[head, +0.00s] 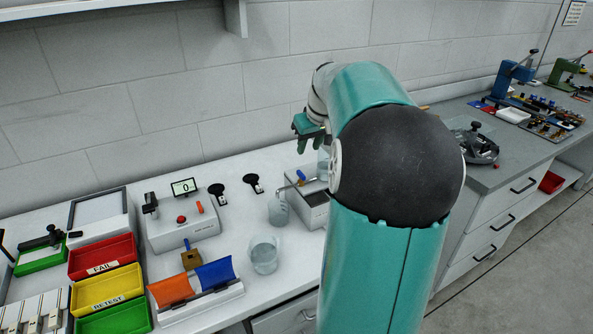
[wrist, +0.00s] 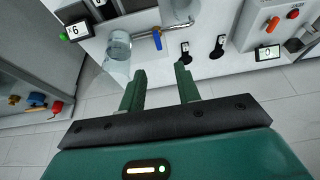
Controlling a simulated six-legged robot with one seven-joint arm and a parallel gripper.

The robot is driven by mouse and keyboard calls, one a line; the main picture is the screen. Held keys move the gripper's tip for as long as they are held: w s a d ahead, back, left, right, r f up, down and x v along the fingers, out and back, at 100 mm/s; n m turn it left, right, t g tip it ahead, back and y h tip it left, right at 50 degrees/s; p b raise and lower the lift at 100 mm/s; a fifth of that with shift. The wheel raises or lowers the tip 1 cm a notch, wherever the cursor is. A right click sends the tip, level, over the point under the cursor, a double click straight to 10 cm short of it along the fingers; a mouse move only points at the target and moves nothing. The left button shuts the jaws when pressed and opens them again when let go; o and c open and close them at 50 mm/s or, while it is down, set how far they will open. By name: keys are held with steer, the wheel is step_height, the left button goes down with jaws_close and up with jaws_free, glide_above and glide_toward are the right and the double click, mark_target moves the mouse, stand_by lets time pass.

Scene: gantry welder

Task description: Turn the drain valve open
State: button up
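The drain valve shows as a small blue lever (wrist: 157,40) on a bent metal pipe (wrist: 177,27) in the wrist view. In the head view the blue lever (head: 301,175) sits above a grey box (head: 312,207), and the pipe runs left toward a clear beaker (head: 279,211). A clear glass vessel (head: 323,166) stands on the box, partly hidden by my arm. My gripper (head: 308,130) is raised above and behind the valve. In the wrist view its two fingers (wrist: 160,80) are apart and empty, not touching the lever.
A control box (head: 185,225) with a red button and two black-handled items (head: 252,184) stand left of the valve. Another beaker (head: 264,255) is in front. Coloured trays (head: 105,289) lie farther left. The wall is close behind my gripper.

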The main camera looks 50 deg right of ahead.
mark_target(301, 173)
steer(key=x, duration=1.2)
steer(key=shift+s+d+f, duration=0.1)
steer(key=shift+s+d, duration=0.05)
steer(key=shift+s, duration=0.1)
jaws_close()
